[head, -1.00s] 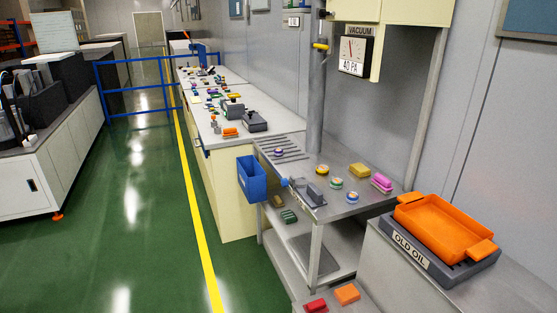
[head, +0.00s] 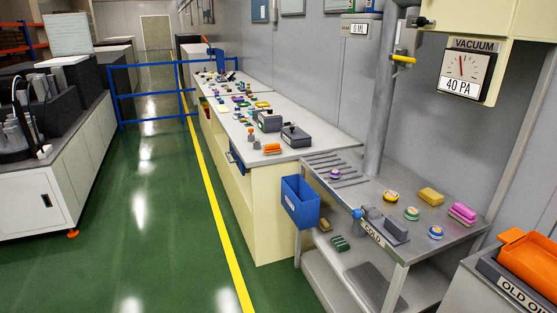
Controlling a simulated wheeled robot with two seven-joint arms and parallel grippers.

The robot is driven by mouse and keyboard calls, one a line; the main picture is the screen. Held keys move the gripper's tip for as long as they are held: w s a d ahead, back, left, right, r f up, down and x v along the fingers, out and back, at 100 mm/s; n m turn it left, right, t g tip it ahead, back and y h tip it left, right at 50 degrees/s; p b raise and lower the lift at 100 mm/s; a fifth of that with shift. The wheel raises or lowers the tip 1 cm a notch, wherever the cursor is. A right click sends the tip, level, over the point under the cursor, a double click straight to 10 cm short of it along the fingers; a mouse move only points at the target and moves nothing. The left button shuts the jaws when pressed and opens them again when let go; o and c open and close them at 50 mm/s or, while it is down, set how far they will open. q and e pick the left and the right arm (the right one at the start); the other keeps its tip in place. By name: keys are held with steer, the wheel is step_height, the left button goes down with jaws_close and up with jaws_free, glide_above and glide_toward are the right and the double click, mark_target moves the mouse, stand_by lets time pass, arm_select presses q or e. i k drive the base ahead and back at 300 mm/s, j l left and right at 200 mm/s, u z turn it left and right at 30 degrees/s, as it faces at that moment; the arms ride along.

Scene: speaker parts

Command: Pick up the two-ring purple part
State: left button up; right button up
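Neither of my grippers is in view. No part with two clear rings can be made out at this distance. A small round part with purple on it (head: 336,174) lies on the slatted area of the metal table. A magenta-purple block (head: 462,212) lies at the right end of the same table; I see no rings on it. Small purple items (head: 240,102) also lie among the mixed parts on the long cream bench, too small to tell their shape.
The metal table (head: 360,190) also holds round parts, a yellow block (head: 431,196) and a grey device marked COLD (head: 372,234). A blue bin (head: 300,201) hangs at its left. An orange tray (head: 530,262) is at right. Green floor (head: 150,230) is open at left.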

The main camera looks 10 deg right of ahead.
mark_target(335, 173)
steer(key=i+j, duration=0.15)
steer(key=i, duration=0.35)
steer(key=i+j, duration=0.1)
steer(key=i, duration=0.45)
steer(key=i+j, duration=0.15)
steer(key=i, duration=0.35)
steer(key=l+z, duration=0.05)
